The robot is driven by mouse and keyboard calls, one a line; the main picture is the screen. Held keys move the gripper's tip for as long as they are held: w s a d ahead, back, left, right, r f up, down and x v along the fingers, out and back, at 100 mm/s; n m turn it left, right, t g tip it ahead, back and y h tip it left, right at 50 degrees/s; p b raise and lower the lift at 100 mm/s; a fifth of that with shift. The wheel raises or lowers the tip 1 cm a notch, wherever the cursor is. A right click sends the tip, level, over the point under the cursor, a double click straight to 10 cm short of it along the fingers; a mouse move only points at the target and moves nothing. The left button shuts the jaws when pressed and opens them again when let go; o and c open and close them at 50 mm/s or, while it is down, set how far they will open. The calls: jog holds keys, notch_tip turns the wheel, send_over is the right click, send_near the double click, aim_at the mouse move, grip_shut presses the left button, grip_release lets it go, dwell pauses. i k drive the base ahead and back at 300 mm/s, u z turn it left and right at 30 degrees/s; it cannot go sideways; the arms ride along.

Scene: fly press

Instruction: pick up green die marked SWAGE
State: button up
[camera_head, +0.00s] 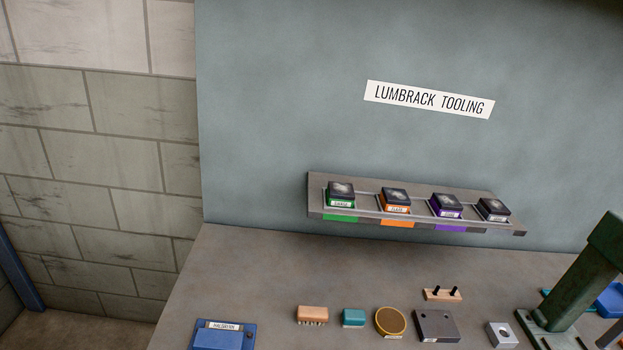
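A grey shelf rack (360,186) on the blue-grey wall panel holds several dies in a row. The leftmost die is green with a dark top (341,194); its white label is too small to read with certainty. To its right are an orange die (396,201), a purple die (446,206) and a dark grey die (493,209). Coloured patches on the shelf front match the green, orange and purple dies. My gripper does not show in this view.
A workbench (260,270) lies below the rack. It holds a blue labelled box (222,337), a brush (312,315), a teal block (353,318), a round tin (390,321), a grey block (437,326) and a wooden peg stand (441,295). A green press (575,285) stands at right.

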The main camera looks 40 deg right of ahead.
aim_at(340, 193)
jog(key=z, duration=0.4)
jog(key=i, duration=0.85)
jog(key=z, duration=0.75)
